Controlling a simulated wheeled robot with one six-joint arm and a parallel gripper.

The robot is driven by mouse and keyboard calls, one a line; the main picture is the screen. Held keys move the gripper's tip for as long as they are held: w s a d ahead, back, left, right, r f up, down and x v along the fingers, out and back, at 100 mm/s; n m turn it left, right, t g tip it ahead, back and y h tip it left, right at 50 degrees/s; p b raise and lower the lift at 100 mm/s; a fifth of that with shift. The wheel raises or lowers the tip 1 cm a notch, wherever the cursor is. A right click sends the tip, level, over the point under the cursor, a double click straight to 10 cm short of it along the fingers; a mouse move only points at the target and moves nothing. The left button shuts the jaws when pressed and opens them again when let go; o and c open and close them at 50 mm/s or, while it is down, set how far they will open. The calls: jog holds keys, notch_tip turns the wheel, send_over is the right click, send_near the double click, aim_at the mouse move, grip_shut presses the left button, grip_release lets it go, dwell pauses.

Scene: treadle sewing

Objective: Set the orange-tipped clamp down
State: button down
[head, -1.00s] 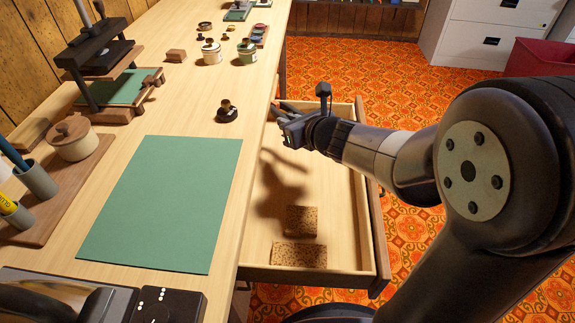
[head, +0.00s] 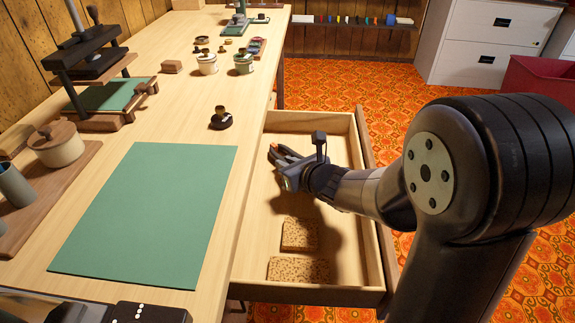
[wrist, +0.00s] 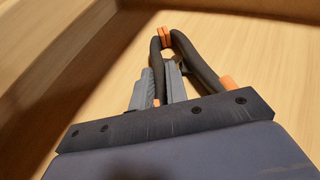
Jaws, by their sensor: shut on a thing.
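The orange-tipped clamp (wrist: 206,62) is dark, with curved arms and orange pads that meet at its far end in the wrist view. My gripper (wrist: 160,88) is shut on it, with grey fingers around its middle. In the head view my gripper (head: 280,163) is inside the open drawer (head: 259,230), toward its far left part. Only a small orange bit of the clamp (head: 273,147) shows there; my gripper hides most of it. I cannot tell whether the clamp touches the drawer floor.
Two cork-like speckled blocks, one smaller (head: 299,235) and one larger (head: 299,269), lie in the near part of the drawer. The bench holds a green mat (head: 150,215) and a dark knobbed piece (head: 221,119) near its edge. Drawer walls stand close around my gripper.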

jog(key=shift+f, duration=0.2)
jog(key=shift+f+b, duration=0.15)
jog(key=shift+b, duration=0.25)
jog(key=c, duration=1.4)
grip_release()
jog(key=shift+r, duration=0.25)
jog(key=shift+r+p, duration=0.25)
jog(key=shift+p, duration=0.25)
jog(key=p+v, duration=0.3)
jog(key=v, duration=0.8)
jog(key=shift+p, duration=0.3)
jog(key=shift+s+d, duration=0.25)
jog(key=shift+s, duration=0.15)
